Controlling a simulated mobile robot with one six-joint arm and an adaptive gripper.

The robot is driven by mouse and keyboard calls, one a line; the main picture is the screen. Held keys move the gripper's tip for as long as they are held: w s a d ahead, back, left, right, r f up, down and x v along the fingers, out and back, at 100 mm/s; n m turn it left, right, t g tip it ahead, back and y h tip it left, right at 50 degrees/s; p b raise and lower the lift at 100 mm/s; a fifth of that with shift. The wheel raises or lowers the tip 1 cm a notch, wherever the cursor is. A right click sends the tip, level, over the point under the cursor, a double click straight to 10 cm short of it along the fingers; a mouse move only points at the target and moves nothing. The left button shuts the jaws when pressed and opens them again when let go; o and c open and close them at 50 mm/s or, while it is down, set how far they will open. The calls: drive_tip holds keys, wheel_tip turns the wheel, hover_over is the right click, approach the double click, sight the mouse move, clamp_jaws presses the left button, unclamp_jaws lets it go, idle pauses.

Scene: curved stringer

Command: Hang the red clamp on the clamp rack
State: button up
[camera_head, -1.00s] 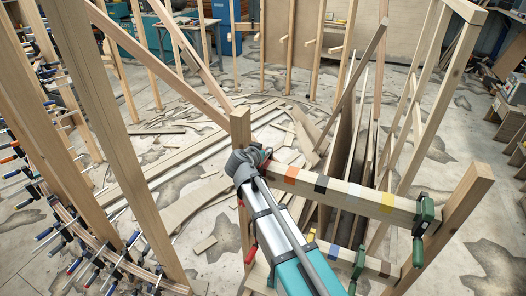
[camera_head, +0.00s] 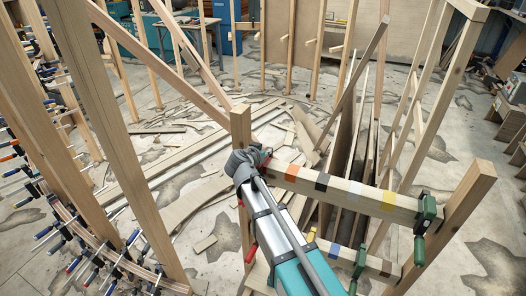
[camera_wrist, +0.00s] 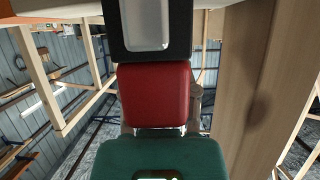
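The clamp rack (camera_head: 345,190) is a wooden rail with coloured patches, running right from an upright post. My gripper (camera_head: 264,156) is at its left end, beside the post, mostly hidden by my wrist. A little red shows there. In the wrist view a red block (camera_wrist: 155,95), which looks like part of the red clamp, fills the middle. It lies between a black part with a silver face (camera_wrist: 148,25) and a dark green part (camera_wrist: 160,158). I cannot tell which parts are my fingers or whether they grip the red block. A green clamp (camera_head: 427,214) hangs at the rack's right end.
A lower rail (camera_head: 385,266) runs under the rack, with coloured handles near it, one red (camera_head: 250,254). The wooden post (camera_head: 241,130) stands close to my gripper and fills the wrist view's right side (camera_wrist: 238,90). Slanted beams and a curved frame with many clamps stand left.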

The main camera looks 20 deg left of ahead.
drive_tip(key=o, duration=0.5)
drive_tip(key=shift+r, duration=0.2)
wheel_tip(320, 180, up, 9)
drive_tip(key=p, duration=0.9)
drive_tip(key=shift+r+p, duration=0.2)
drive_tip(key=shift+p, duration=0.15)
idle(0.8)
